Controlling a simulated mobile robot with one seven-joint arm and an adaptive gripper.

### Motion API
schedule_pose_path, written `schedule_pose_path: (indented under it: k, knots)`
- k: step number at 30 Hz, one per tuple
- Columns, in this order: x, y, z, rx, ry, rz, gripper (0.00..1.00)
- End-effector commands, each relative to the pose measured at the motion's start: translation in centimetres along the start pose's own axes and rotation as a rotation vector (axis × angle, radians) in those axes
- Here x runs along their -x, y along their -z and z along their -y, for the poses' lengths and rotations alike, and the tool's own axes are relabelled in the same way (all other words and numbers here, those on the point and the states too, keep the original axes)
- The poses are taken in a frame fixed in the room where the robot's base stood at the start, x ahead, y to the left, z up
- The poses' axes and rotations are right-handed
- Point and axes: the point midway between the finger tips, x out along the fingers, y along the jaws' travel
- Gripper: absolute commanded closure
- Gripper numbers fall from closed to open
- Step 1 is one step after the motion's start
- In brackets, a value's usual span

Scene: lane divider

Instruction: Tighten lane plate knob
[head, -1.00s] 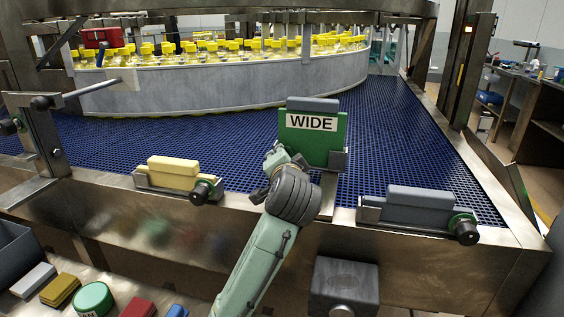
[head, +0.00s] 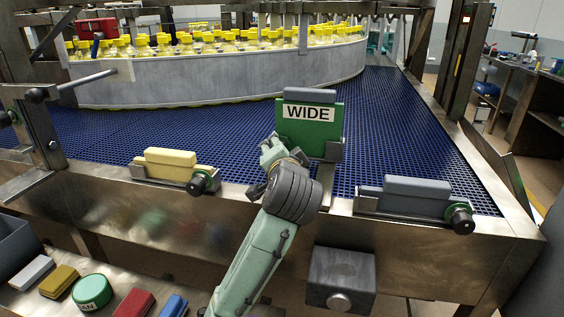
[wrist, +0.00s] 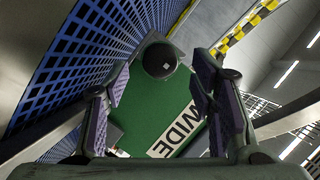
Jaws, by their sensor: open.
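The green lane plate (head: 326,137) marked WIDE stands upright on the conveyor edge, with a grey block along its top. In the wrist view the plate (wrist: 148,108) fills the middle, and a round black knob (wrist: 160,60) sits in front of it, just beyond my fingertips. My gripper (wrist: 155,88) is open, with one finger to each side of the knob's line and nothing between the pads. In the head view my gripper (head: 272,168) is at the plate's lower left; my wrist hides the plate's bracket and knob there.
A yellow block (head: 170,162) with a black knob (head: 197,185) is on the rail at left. A grey block (head: 416,188) with a knob (head: 461,219) is at right. The blue mesh belt (head: 400,125) is behind, and a grey box (head: 341,275) is below the rail.

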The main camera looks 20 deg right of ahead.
Motion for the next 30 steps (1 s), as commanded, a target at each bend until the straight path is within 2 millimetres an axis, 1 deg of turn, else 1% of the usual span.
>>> schedule_pose_path:
  k: [1, 6, 9, 13, 18, 30]
  knots:
    - [1.2, 0.1, 0.0, 0.0, 0.002, -0.005, 0.49]
    - [5.0, 0.1, 0.0, 0.0, 0.002, -0.004, 0.49]
    - [6.8, 0.1, 0.0, 0.0, 0.001, -0.004, 0.49]
    - [8.4, 0.1, 0.0, -0.001, 0.001, -0.003, 0.49]
    - [9.2, 0.0, 0.0, 0.0, 0.0, 0.0, 0.49]
    - [9.2, 0.0, 0.0, 0.0, -0.001, 0.001, 0.49]
